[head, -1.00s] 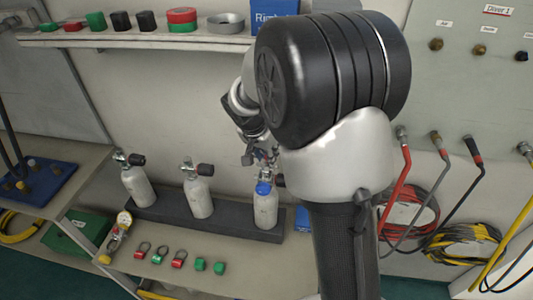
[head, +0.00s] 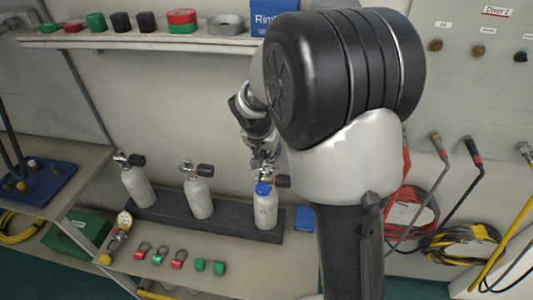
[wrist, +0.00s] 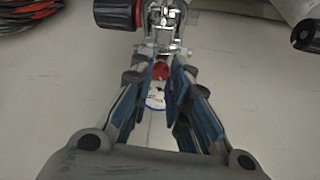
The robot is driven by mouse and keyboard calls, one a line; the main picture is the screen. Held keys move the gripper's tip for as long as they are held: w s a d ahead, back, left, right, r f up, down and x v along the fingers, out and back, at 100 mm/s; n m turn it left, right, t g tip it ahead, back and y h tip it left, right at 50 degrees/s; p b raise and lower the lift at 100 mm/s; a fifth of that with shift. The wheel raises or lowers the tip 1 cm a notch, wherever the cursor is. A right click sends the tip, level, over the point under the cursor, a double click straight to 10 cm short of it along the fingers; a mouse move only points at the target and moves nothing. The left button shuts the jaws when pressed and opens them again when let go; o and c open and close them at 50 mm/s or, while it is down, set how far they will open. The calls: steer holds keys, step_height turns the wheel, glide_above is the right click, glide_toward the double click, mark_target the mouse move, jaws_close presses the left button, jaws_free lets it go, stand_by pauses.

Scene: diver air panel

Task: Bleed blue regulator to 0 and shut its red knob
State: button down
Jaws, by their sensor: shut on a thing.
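The right-hand grey cylinder (head: 265,211) stands upright in a dark rack and carries a blue regulator part (head: 263,188) at its top. A black knob (head: 283,181) sticks out to its right; the wrist view shows it with a red band (wrist: 118,12). My gripper (head: 264,165) is above this cylinder's valve, pointing down. In the wrist view, my gripper (wrist: 161,72) is shut around a small red knob (wrist: 160,71). A white and blue round face (wrist: 155,100) shows between the fingers, partly hidden; I cannot read it.
Two other cylinders (head: 138,187) (head: 199,197) stand to the left in the rack (head: 170,210). Several red and green rings and caps lie on the bench in front. A shelf (head: 150,38) runs above. Hoses hang at the right.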

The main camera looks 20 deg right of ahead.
steer(key=n+p, duration=0.2)
steer(key=n+y+p, duration=0.1)
steer(key=shift+s+d+r+t+p, duration=0.15)
steer(key=shift+r+t+p, duration=0.1)
steer(key=shift+t+p, duration=0.15)
steer(key=n+p, duration=0.2)
steer(key=p, duration=0.2)
steer(key=shift+y+p, duration=0.3)
steer(key=shift+y, duration=0.1)
steer(key=shift+f+n, duration=0.1)
steer(key=shift+n, duration=0.3)
steer(key=shift+d+f+n+b, duration=0.2)
steer(key=shift+f+n+b, duration=0.2)
steer(key=shift+b, duration=0.3)
steer(key=shift+y+b, duration=0.3)
steer(key=shift+b, duration=0.4)
steer(key=shift+a+r+n, duration=0.1)
steer(key=shift+r+n, duration=0.1)
steer(key=shift+n, duration=0.2)
steer(key=c, duration=1.5)
jaws_free()
